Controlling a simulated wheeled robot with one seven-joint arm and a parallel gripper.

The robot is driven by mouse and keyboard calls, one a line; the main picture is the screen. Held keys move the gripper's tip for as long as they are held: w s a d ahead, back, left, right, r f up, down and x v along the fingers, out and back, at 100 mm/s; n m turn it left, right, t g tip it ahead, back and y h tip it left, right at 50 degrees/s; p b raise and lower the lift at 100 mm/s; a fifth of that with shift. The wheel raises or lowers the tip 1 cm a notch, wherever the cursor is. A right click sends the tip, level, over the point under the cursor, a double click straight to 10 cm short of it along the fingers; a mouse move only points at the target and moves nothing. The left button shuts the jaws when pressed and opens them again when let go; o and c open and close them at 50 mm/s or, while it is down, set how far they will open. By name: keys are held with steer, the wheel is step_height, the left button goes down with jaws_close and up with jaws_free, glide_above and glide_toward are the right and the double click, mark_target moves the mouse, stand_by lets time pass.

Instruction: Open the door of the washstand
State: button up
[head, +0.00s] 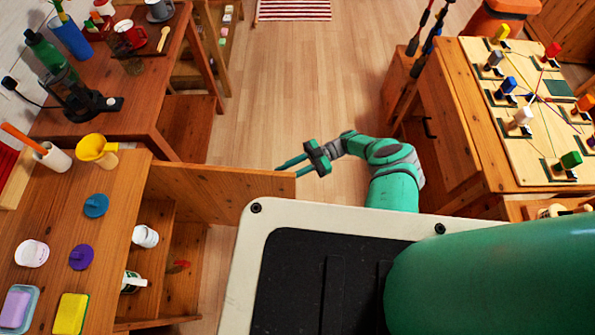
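The washstand (60,220) is a wooden cabinet at the lower left in the head view. Its door (220,188) stands swung wide open, sticking out to the right from the cabinet's far end. The inside shows, with a white jar (145,236) and a bottle (132,282) on shelves. My gripper (288,168) is by the door's free edge, with its two fingers apart and pointing left. Nothing shows between the fingers. I cannot tell whether a finger touches the door. The door's handle is not visible.
A yellow funnel (97,149), a yellow sponge (70,313) and several small items stand on the washstand top. A wooden table (150,75) is behind it. The floor (290,80) beyond is clear.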

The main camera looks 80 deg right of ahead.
mark_target(288, 173)
steer(key=shift+y, duration=0.4)
steer(key=a+r, duration=0.1)
steer(key=r, duration=0.2)
steer(key=s+a+r, duration=0.1)
steer(key=r, duration=0.1)
steer(key=s+a+r, duration=0.1)
steer(key=r, duration=0.2)
steer(key=shift+a+r, duration=0.35)
steer(key=shift+a, duration=0.05)
steer(key=s+a+r, duration=0.3)
steer(key=a, duration=0.5)
steer(key=shift+s, duration=0.2)
steer(key=shift+a, duration=0.1)
